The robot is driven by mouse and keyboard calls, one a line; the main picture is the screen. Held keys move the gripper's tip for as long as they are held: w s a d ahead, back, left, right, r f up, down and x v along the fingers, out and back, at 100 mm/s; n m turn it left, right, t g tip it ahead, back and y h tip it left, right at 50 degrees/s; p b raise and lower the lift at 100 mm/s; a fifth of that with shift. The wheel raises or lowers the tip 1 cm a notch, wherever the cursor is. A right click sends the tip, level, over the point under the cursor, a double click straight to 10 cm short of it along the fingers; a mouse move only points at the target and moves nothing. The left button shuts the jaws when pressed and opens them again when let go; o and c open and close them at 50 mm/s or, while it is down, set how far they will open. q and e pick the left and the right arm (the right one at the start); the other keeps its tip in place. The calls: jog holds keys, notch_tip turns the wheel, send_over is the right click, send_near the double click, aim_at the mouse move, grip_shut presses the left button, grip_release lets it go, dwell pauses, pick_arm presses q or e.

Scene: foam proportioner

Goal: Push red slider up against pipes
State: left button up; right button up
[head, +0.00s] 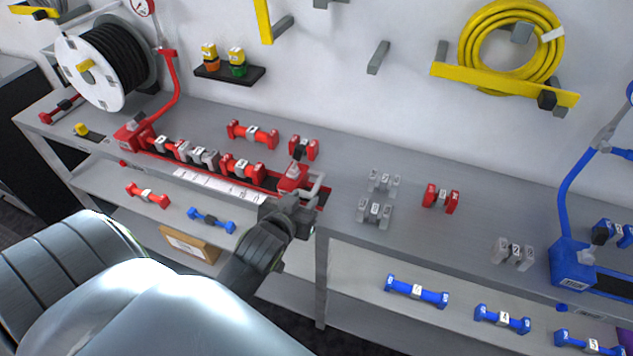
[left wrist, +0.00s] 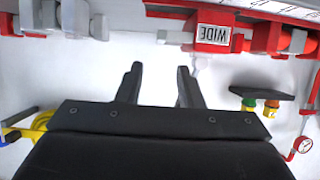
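The red slider (head: 292,178) sits near the right end of the red tray (head: 326,196) on the bench, beside a grey handle. A row of pipes (head: 203,157), red and grey, lies in the tray to its left, with a short gap before the slider. My left gripper (head: 298,205) is at the bench's front edge, just in front of the slider. In the left wrist view the left gripper (left wrist: 158,72) is open and empty. A red block labelled WIDE, apparently the slider (left wrist: 211,33), shows beyond the fingertips, apart from them. My right gripper is out of view.
Red pipes (head: 252,132) lie behind the tray. Grey pipes (head: 375,212) and a red pipe (head: 441,197) stand to the right. The lower shelf holds blue pipes (head: 417,291). A blue stand (head: 572,262) is at far right. A hose reel (head: 88,68) stands at the left.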

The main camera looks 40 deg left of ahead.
aim_at(319, 181)
pick_arm(q)
jog(key=x, duration=0.9)
jog(key=shift+w+p, duration=0.1)
jog(key=shift+p, duration=0.25)
grip_shut()
